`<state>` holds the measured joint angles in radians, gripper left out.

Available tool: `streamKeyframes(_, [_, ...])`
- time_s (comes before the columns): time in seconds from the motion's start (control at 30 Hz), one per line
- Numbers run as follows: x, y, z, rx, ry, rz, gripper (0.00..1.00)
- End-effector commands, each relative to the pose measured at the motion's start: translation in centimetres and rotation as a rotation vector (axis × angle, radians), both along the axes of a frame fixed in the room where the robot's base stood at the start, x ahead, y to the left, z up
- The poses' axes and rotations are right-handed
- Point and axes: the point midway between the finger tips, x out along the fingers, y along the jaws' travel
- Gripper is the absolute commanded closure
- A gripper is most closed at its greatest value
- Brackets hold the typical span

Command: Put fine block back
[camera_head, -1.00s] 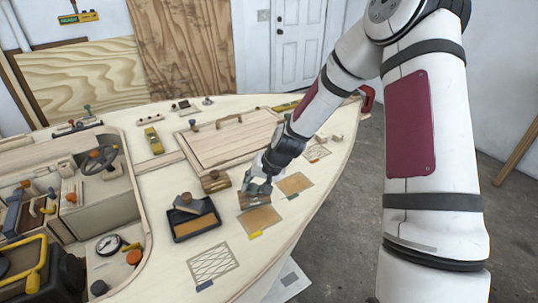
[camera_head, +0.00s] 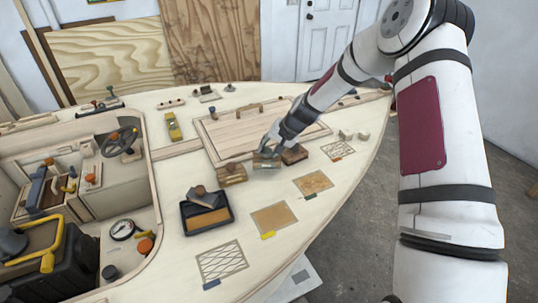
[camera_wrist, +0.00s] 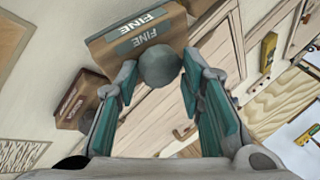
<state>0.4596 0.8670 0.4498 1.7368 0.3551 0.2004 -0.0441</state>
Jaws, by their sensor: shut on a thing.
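My gripper (camera_head: 266,150) is shut on the fine block (camera_head: 267,162), between two other blocks beside the raised hatch panel. The wrist view shows the held fine block (camera_wrist: 140,40), brown with FINE labels, and its round grey knob between my fingertips (camera_wrist: 160,70). Another block marked FINE (camera_wrist: 78,105) lies at its left in the wrist view; it seems to be the dark brown block (camera_head: 295,154) at right in the head view. A wooden block with a knob (camera_head: 231,174) stands at the left. I cannot tell whether the held block touches the deck.
A black tray (camera_head: 184,222) holds a tool in front. Abrasive sheets (camera_head: 273,217) (camera_head: 312,183) and hatched outlines (camera_head: 222,262) (camera_head: 338,150) lie along the deck. Small wooden pieces (camera_head: 346,135) sit at right. The cockpit opening is at left.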

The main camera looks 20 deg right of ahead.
Motion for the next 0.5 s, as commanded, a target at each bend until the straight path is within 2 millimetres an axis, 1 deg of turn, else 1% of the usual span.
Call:
streamKeyframes(0.03, [0.8, 0.0, -0.1, -0.001, -0.001, 0.0, 1.0])
streamKeyframes(0.1, [1.3, -0.1, -0.2, 0.0, 0.0, 0.001, 1.0])
streamKeyframes(0.23, [1.6, -0.2, -0.4, 0.0, 0.001, 0.0, 1.0])
streamKeyframes(0.5, [1.5, -0.2, -3.5, 0.002, 0.002, -0.001, 1.0])
